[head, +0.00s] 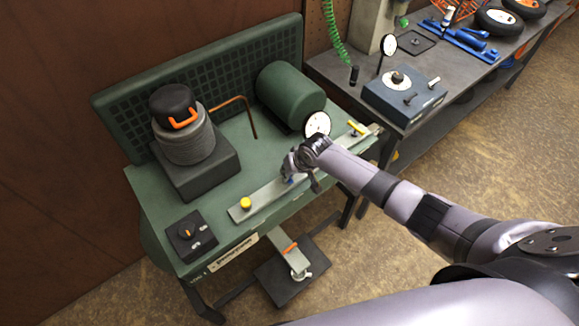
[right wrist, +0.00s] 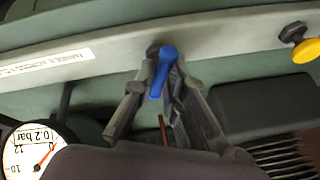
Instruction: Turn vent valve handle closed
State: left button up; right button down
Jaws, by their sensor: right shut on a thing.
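The vent valve handle is a small blue lever (right wrist: 166,62) on the grey manifold bar (right wrist: 230,30). In the right wrist view it hangs down at a slight slant from a dark pivot on the bar. My right gripper (right wrist: 160,90) has its two fingers on either side of the blue lever, shut on it. In the head view the gripper (head: 303,164) is over the middle of the bar (head: 268,192), and only a little blue shows beneath it. My left gripper is not in view.
A yellow knob (head: 246,204) and yellow lever (head: 357,129) sit on the bar. A dial gauge (head: 317,124) stands right beside my gripper. A green cylinder (head: 291,97), a ribbed stack (head: 185,138) and a switch box (head: 190,235) surround the workspace.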

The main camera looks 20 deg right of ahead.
jog(key=m, duration=0.1)
jog(key=m+h, duration=0.1)
jog(key=m, duration=0.1)
jog(key=shift+a+p, duration=0.25)
jog(key=shift+p, duration=0.1)
jog(key=m+h, duration=0.2)
jog(key=m, duration=0.3)
jog(key=shift+a, duration=0.2)
pick_arm(q)
jog(key=shift+b, duration=0.7)
pick_arm(e)
jog(key=shift+m+h, duration=1.1)
jog(key=shift+m, duration=1.2)
jog(key=shift+w, duration=0.1)
jog(key=c, duration=1.6)
grip_release()
jog(key=shift+c, duration=0.2)
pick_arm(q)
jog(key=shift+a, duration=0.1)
